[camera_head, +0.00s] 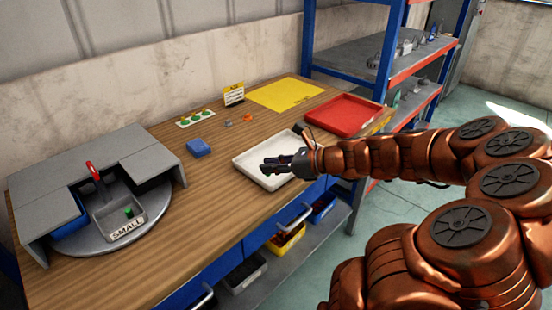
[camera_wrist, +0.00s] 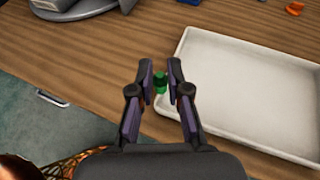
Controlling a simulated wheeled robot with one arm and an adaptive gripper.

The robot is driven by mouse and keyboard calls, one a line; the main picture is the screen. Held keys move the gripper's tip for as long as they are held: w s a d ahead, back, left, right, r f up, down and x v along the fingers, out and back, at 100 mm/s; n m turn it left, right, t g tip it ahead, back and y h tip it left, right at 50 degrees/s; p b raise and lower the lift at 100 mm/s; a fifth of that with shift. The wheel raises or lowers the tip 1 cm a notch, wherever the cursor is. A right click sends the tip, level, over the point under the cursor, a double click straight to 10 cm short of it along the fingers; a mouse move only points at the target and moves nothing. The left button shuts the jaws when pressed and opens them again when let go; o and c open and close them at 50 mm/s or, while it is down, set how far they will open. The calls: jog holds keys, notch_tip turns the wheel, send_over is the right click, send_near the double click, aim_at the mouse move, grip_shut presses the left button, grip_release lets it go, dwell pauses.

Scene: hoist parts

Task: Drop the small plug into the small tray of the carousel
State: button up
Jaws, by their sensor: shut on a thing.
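My gripper (camera_head: 278,163) is above the white tray on the bench in the head view. In the wrist view my gripper (camera_wrist: 160,80) is shut on a small green plug (camera_wrist: 160,82), held between its fingertips near the left edge of the white tray. The carousel (camera_head: 152,215) stands at the left end of the bench, partly under a grey cover. Its front tray (camera_head: 105,217), labelled SMALL, faces outward and has a green piece (camera_head: 129,212) in it. A red handle (camera_head: 92,171) rises behind that tray.
The white tray (camera_head: 247,174) lies mid-bench. A blue block (camera_head: 199,148), a holder with green pieces (camera_head: 195,118), a small orange part (camera_head: 248,117), a yellow mat (camera_head: 287,94) and a red tray (camera_head: 345,114) lie behind. The wood between carousel and white tray is clear.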

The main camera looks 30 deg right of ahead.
jog(key=shift+s+a+r, duration=0.1)
jog(key=shift+s+a, duration=0.75)
jog(key=shift+a, duration=0.1)
